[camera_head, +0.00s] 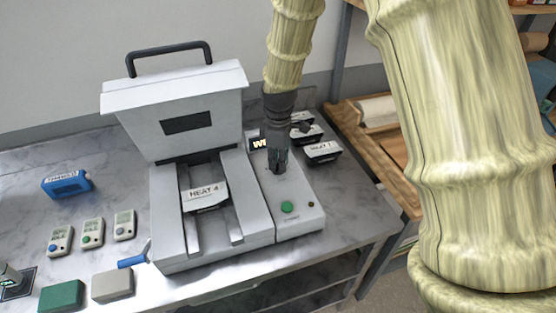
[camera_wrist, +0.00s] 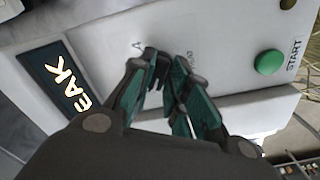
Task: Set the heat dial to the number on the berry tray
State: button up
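In the head view a white tray (camera_head: 205,196) with a label reading HEAT 4 sits in the slot of the grey-white sealing machine (camera_head: 172,240). Its contents are too small for me to identify as berries. My gripper (camera_head: 279,168) points down at the machine's right-hand control panel (camera_head: 290,218). In the wrist view my gripper's fingertips (camera_wrist: 164,62) are close together at the panel, near a printed letter A. The heat dial is not clearly visible, probably covered by the fingers. Whether the fingers grip it I cannot tell. A lit display (camera_wrist: 68,82) shows the letters EAK.
A green START button (camera_head: 287,207) is on the panel's front. Several dark labelled trays (camera_head: 323,152) stand behind right. The machine's handled lid (camera_head: 175,90) is raised. A blue device (camera_head: 66,184), small grey units (camera_head: 92,232) and green block (camera_head: 61,296) lie left.

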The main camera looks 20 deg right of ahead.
jog(key=shift+f, duration=0.1)
grip_shut()
jog(key=shift+m, duration=0.4)
jog(key=m+p, duration=0.1)
jog(key=m, duration=0.3)
jog(key=shift+m, duration=0.3)
jog(key=m+p, duration=0.1)
jog(key=m, duration=0.5)
jog(key=shift+p, duration=0.35)
jog(key=m+p, duration=0.1)
jog(key=m, duration=0.5)
jog(key=shift+m, duration=0.4)
jog(key=m+p, duration=0.1)
jog(key=m, duration=0.4)
jog(key=shift+m+p, duration=0.3)
jog(key=shift+p, duration=0.05)
